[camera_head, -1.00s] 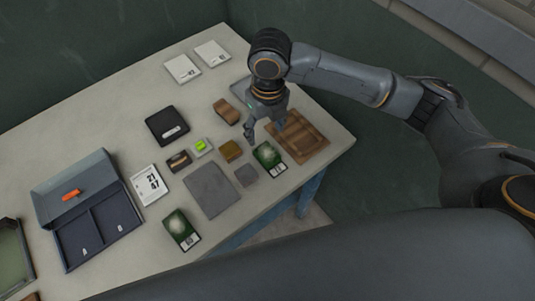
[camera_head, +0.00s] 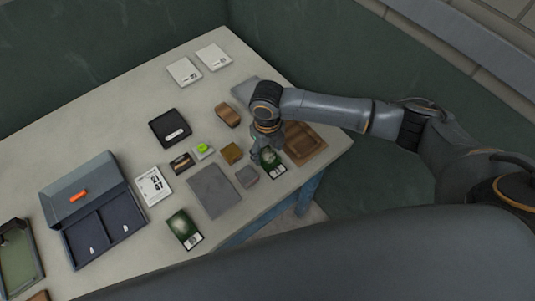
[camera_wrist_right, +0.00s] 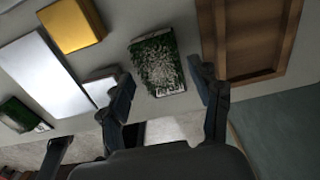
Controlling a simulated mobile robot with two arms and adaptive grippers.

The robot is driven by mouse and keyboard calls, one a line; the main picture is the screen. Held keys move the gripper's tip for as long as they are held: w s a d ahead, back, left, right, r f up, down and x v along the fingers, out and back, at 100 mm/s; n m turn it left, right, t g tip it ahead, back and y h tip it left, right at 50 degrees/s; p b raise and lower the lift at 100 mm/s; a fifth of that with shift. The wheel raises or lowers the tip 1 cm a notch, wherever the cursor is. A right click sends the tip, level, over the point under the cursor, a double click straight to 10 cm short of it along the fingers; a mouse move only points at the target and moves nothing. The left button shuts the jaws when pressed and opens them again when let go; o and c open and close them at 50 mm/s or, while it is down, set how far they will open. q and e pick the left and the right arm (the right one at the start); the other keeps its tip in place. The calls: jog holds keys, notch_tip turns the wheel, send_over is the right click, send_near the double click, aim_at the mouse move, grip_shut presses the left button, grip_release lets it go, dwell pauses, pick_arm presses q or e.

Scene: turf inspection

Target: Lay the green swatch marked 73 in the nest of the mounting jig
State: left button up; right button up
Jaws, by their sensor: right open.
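A green swatch (camera_head: 273,166) with a pale label strip lies on the table near its front right edge. It also shows in the right wrist view (camera_wrist_right: 158,62). A second green swatch (camera_head: 184,229) lies further left along the front edge. The numbers on both are too small to read. A brown wooden frame with a recess (camera_head: 318,152), which looks like the mounting jig, lies right of the first swatch; its recess looks empty. My right gripper (camera_head: 262,153) is open and empty over the first swatch, its fingers (camera_wrist_right: 163,80) on either side of it in the wrist view. My left gripper is not in view.
Left of the first swatch are a small grey block (camera_head: 247,177), a yellow-brown block (camera_head: 231,153) and a flat grey plate (camera_head: 215,191). A brown block (camera_head: 228,115) lies behind. A card reading 21 47 (camera_head: 153,187) and a blue-grey two-compartment box (camera_head: 127,204) stand at left.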

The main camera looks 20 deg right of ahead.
jog(key=shift+f, duration=0.95)
jog(key=shift+c, duration=0.2)
jog(key=c, duration=0.6)
jog(key=shift+r, duration=0.1)
